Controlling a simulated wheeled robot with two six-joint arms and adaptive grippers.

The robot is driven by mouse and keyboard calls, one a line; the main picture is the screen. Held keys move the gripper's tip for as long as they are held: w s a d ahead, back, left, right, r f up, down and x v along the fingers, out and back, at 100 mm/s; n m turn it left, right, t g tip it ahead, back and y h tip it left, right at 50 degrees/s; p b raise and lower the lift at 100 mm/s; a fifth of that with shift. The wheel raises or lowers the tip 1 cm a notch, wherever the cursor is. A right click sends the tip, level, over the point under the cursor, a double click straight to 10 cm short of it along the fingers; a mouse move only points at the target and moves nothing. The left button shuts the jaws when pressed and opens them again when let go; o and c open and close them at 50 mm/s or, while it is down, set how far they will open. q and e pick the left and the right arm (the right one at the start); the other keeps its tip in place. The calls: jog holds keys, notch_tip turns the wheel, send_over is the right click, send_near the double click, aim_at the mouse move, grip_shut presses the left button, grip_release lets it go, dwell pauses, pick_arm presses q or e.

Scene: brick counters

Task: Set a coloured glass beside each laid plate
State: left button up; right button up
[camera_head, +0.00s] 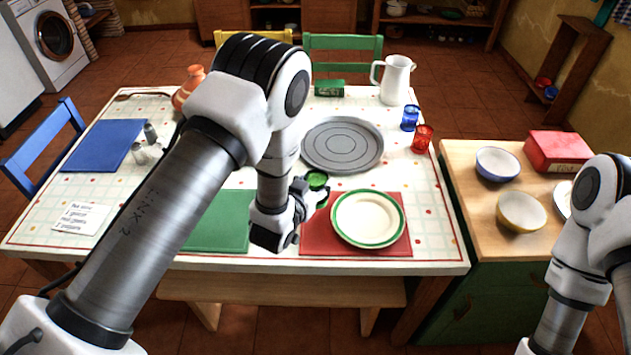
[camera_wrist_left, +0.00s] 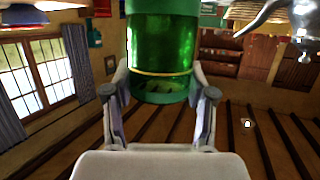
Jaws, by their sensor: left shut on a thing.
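My left gripper (camera_head: 306,196) is shut on the green glass (camera_head: 317,180), just left of the laid plate. The glass fills the upper middle of the left wrist view (camera_wrist_left: 162,45), between the two fingers. I cannot tell whether it touches the table. The cream plate with a green rim (camera_head: 367,218) lies on the red mat (camera_head: 402,246). The blue glass (camera_head: 410,118) and the red glass (camera_head: 423,139) stand at the table's right side, behind the plate. My right arm shows at the right edge; its gripper is out of view.
A grey round tray (camera_head: 342,146) lies behind the plate, with a white jug (camera_head: 394,80) behind it. The green mat (camera_head: 222,222) and blue mat (camera_head: 103,145) show no plates. The side counter (camera_head: 462,165) holds bowls and a red box.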

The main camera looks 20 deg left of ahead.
pick_arm(q)
jog(key=shift+f+b, duration=2.2)
jog(key=shift+f, duration=1.1)
jog(key=shift+f+b, duration=0.45)
jog(key=shift+f, duration=0.15)
jog(key=o, duration=1.4)
jog(key=shift+o, duration=0.2)
